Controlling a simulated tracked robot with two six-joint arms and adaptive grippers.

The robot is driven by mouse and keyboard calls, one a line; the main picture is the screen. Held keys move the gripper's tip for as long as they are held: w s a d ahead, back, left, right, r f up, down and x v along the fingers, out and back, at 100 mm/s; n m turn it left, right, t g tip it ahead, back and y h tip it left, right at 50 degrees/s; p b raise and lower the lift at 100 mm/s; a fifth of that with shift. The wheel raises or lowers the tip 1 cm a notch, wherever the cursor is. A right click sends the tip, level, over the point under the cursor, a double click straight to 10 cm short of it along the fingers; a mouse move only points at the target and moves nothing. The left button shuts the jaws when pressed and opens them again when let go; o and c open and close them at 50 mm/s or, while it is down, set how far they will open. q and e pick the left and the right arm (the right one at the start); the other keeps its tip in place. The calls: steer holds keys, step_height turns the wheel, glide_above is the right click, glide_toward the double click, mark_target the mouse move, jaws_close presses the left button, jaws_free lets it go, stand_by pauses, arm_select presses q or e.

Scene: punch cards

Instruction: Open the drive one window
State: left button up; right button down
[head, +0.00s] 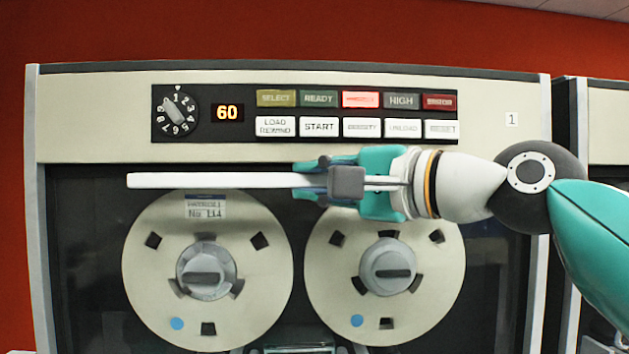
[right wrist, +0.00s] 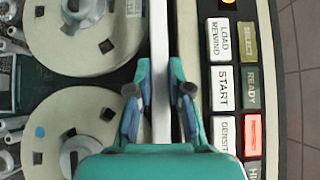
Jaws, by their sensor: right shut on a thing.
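Tape drive one (head: 90,110) fills the head view, with a "1" label (head: 512,119) at its upper right. Below its control panel is the dark window area with two tape reels, left (head: 145,260) and right (head: 325,260). A long white bar (head: 210,181) lies level across the front, just above and over the reels' tops; I take it for the window's edge bar. My right gripper (head: 325,180) is shut on this bar near its right part. The right wrist view shows the bar (right wrist: 158,40) between the two fingers. Whether glass covers the reels is hard to tell. My left gripper is not in view.
The control panel (head: 210,140) sits just above the bar, with a dial (head: 175,111), a display reading 60 (head: 227,113) and rows of buttons. One red-orange button (head: 360,99) is lit. Another cabinet (head: 605,130) stands close on the right.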

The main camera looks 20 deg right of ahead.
step_height(320, 180, down, 44)
steer(key=b, duration=3.6)
steer(key=shift+r, duration=0.1)
steer(key=c, duration=1.1)
jaws_free()
steer(key=v, duration=1.2)
